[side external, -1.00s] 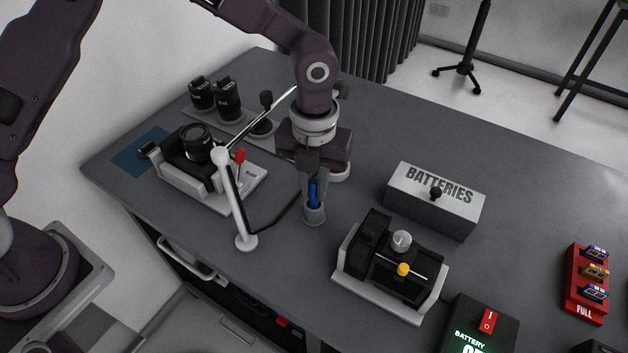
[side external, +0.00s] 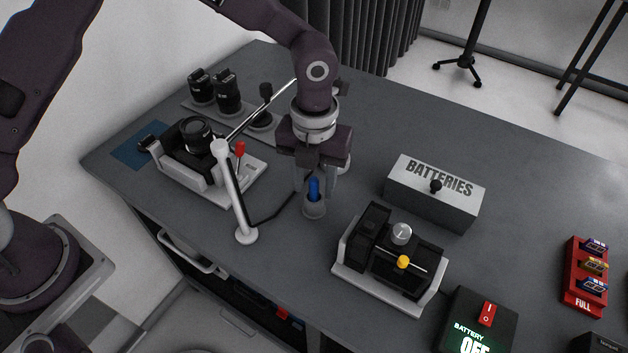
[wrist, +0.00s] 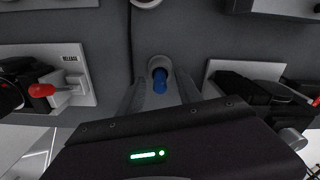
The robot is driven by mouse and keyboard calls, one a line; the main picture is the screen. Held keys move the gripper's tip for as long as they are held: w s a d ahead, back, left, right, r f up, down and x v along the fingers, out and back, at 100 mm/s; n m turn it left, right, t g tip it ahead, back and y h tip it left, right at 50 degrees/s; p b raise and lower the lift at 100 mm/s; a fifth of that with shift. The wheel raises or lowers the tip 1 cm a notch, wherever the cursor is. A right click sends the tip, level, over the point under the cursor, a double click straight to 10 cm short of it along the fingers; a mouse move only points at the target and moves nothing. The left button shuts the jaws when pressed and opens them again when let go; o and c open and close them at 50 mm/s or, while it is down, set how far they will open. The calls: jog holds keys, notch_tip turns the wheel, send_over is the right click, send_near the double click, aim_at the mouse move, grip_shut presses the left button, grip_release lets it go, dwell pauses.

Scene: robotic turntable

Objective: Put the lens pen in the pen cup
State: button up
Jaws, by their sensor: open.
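The blue lens pen (side external: 314,188) stands upright in the small grey pen cup (side external: 314,208), its top end sticking out above the rim. In the wrist view the pen (wrist: 159,82) is inside the round cup (wrist: 160,64), between my fingers. My gripper (side external: 308,184) is open just behind and above the cup. The fingers in the wrist view (wrist: 160,92) are spread to either side of the pen, with a gap to it. The pen's lower part is hidden in the cup.
A white lamp-like arm (side external: 232,190) stands left of the cup, near the camera cradle (side external: 210,185). A second device on a white base (side external: 350,265) is at the right front. A BATTERIES box (side external: 432,205) is further right. Table behind the box is clear.

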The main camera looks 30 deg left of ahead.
notch_tip(320, 180, up, 7)
jog(key=shift+f, duration=0.1)
dwell(0.4)
jog(key=shift+w+r, duration=0.1)
jog(key=shift+r, duration=0.1)
jog(key=s+a+r+n+t, duration=0.1)
jog(key=a+r+n, duration=0.1)
jog(key=r+n, duration=0.2)
jog(key=s+a+r+n+t, duration=0.1)
jog(key=s+a+r+n, duration=0.1)
jog(key=r+n, duration=0.3)
jog(key=s+a+r+n+t, duration=0.1)
jog(key=a+r+n+t, duration=0.1)
jog(key=a+r+n, duration=0.2)
jog(key=shift+s+r+n, duration=0.3)
jog(key=shift+r+n, duration=0.45)
jog(key=shift+n, duration=0.45)
jog(key=s+a+n, duration=0.5)
jog(key=s+n, duration=0.4)
jog(key=s+a+n+t, duration=0.1)
jog(key=s+a+n, duration=0.4)
jog(key=s+n, duration=0.3)
jog(key=shift+s+a+r+n+t, duration=0.2)
jog(key=shift+s+n+t, duration=0.15)
jog(key=shift+s, duration=0.4)
